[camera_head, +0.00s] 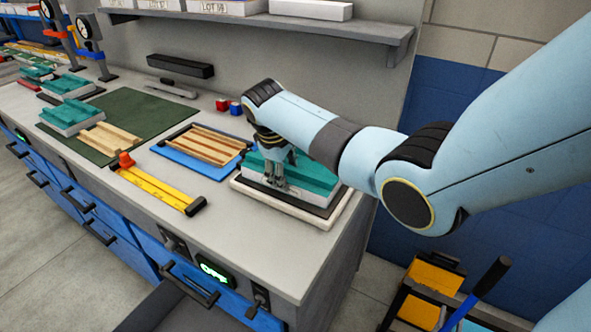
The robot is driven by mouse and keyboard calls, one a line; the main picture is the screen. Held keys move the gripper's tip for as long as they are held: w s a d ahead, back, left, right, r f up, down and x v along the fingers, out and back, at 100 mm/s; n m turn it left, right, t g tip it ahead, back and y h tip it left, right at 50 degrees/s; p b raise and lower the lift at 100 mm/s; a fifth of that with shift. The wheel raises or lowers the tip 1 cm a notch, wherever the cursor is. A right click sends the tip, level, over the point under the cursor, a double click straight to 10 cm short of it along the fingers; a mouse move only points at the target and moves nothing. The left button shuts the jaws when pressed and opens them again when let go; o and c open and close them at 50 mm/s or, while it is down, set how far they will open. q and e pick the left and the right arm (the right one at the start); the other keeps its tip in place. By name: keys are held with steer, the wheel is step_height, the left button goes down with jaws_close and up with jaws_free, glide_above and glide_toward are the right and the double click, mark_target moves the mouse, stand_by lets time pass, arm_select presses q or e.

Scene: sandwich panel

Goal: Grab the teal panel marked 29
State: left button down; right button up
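A teal ribbed panel (312,183) with a pale lower layer lies on a dark, light-edged platform at the right end of the bench. My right gripper (275,184) points down over the left part of this panel, its fingertips at or just above its surface. The fingers are small and dark here; I cannot tell whether they are open or shut, or touching. Other teal panels lie at the left, one on the green mat's edge (70,114) and one behind it (67,84). No number 29 is legible on any panel. My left gripper is not in view.
Left of the platform (283,203) are a wooden slatted panel (203,145) on a blue tray and a yellow caliper-like tool (160,187). Red and blue small blocks (229,105) stand behind. A grey shelf (300,27) overhangs the bench. The front bench strip is clear.

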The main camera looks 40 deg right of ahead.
steer(key=shift+s+f, duration=0.25)
steer(key=shift+c, duration=1)
